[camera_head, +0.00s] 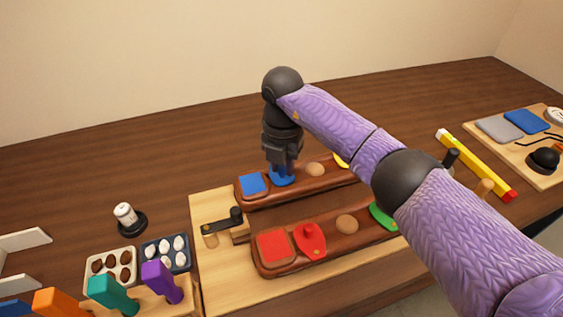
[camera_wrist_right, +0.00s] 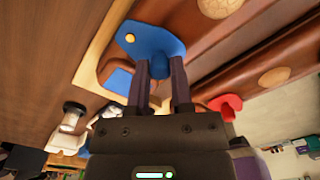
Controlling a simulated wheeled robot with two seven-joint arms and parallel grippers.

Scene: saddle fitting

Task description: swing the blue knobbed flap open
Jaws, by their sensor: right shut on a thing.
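The blue flap (camera_head: 281,179) sits on the rear dark wooden bar, just right of a blue square patch (camera_head: 252,184). In the right wrist view the blue flap (camera_wrist_right: 148,40) shows a brass-coloured pin near one end, and its blue knob (camera_wrist_right: 160,68) sits between my fingers. The blue patch (camera_wrist_right: 120,78) is partly in sight beside the flap. My right gripper (camera_head: 283,164) points down and is shut on the knob; it also shows in the right wrist view (camera_wrist_right: 162,88). The gripper hides part of the flap in the head view. My left gripper is out of view.
The front bar (camera_head: 335,250) carries a red flap (camera_head: 310,240) beside a red patch (camera_head: 273,246), and a green flap (camera_head: 383,215). A dark latch (camera_head: 222,225) lies left of the bars. Upright coloured handles (camera_head: 113,295) and egg-like pieces stand front left. The back table is clear.

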